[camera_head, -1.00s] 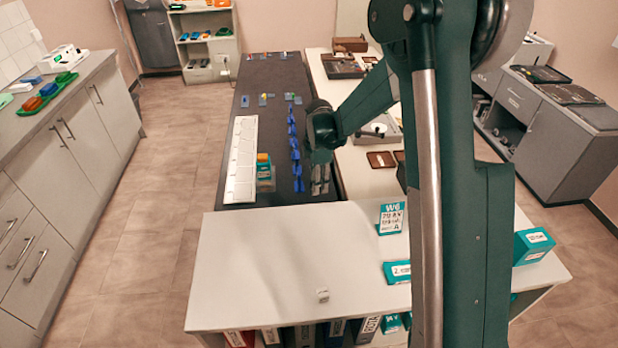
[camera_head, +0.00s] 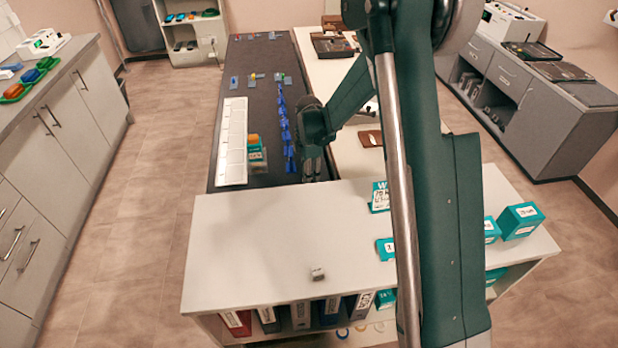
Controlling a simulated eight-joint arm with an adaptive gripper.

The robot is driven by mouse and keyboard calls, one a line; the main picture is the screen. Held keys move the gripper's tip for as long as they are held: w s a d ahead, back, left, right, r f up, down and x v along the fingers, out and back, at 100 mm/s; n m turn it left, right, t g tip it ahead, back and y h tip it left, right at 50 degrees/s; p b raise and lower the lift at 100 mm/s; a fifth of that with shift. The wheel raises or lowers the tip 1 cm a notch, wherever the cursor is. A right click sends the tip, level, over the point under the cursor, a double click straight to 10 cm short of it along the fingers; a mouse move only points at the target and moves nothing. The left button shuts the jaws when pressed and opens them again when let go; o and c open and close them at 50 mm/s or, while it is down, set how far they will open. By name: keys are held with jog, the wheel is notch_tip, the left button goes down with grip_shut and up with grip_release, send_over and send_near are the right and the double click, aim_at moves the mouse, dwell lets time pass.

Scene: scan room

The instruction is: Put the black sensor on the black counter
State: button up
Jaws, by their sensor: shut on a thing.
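My gripper (camera_head: 311,168) hangs fingers down at the near right corner of the long black counter (camera_head: 255,105), just beyond the white shelf unit. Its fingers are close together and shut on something. What they hold is too small and dark to make out. I cannot identify the black sensor elsewhere in the view. I cannot tell how high the fingertips are above the counter.
A row of blue pieces (camera_head: 284,125) stands close left of my gripper. A teal box stack (camera_head: 256,155) and a white panel (camera_head: 232,142) lie further left. The white shelf unit (camera_head: 250,235) stands in front, with a small light block (camera_head: 318,273). Bare counter lies behind the panel.

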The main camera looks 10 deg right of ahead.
jog(key=shift+f, duration=0.5)
jog(key=shift+f, duration=0.2)
jog(key=o, duration=0.9)
jog(key=shift+r, duration=0.15)
notch_tip(320, 180, up, 12)
jog(key=shift+r+p, duration=0.1)
jog(key=shift+p, duration=0.45)
